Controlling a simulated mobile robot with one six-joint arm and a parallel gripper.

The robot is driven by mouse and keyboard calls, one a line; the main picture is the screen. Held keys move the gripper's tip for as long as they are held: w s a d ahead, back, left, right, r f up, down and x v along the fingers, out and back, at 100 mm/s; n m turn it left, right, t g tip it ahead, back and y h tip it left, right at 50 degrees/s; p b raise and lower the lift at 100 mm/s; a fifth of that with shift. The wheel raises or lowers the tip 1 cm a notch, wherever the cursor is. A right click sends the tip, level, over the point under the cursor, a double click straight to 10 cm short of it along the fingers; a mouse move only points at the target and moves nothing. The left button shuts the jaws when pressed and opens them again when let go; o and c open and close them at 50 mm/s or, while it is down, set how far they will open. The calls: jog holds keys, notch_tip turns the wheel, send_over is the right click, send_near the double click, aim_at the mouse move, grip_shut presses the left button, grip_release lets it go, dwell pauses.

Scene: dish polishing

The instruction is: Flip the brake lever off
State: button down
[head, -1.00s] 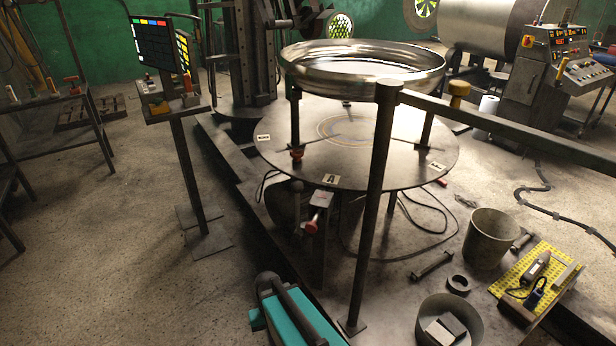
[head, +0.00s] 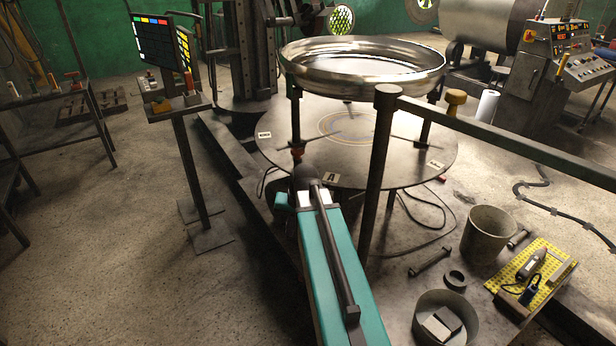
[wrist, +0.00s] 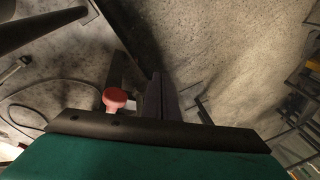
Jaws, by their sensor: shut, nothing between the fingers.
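The brake lever shows in the wrist view as a red knob (wrist: 117,99) on a dark stem. In the head view my own teal arm now covers the place where the red handle was, below the front edge of the round table (head: 385,178). My gripper (wrist: 157,82) shows in the wrist view as dark fingers pointing away from the camera. They are shut and empty, just right of the red knob. I cannot tell whether they touch it. The fingertips are hidden in the head view.
A polished metal dish (head: 362,70) sits above the round table. A dark post (head: 378,170) and rail stand right of my arm. A control panel on a stand (head: 160,45) is at the left. A bucket (head: 487,235) and a yellow tool board (head: 533,272) lie at the right.

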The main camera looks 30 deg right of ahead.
jog(key=d+r+t, duration=0.1)
jog(key=d+r, duration=0.2)
jog(key=r, duration=0.4)
jog(key=d+r+m+t+h+p, duration=0.1)
jog(key=d+r, duration=0.3)
jog(key=r, duration=0.3)
jog(key=d+r+m+t+p, duration=0.1)
jog(key=d+r, duration=0.2)
jog(key=r, duration=0.4)
jog(key=shift+w+d, duration=0.15)
jog(key=shift+w, duration=0.2)
jog(key=shift+f, duration=0.1)
jog(key=p+x, duration=0.2)
jog(key=x, duration=0.8)
jog(key=shift+w+d, duration=0.1)
jog(key=shift+d, duration=0.1)
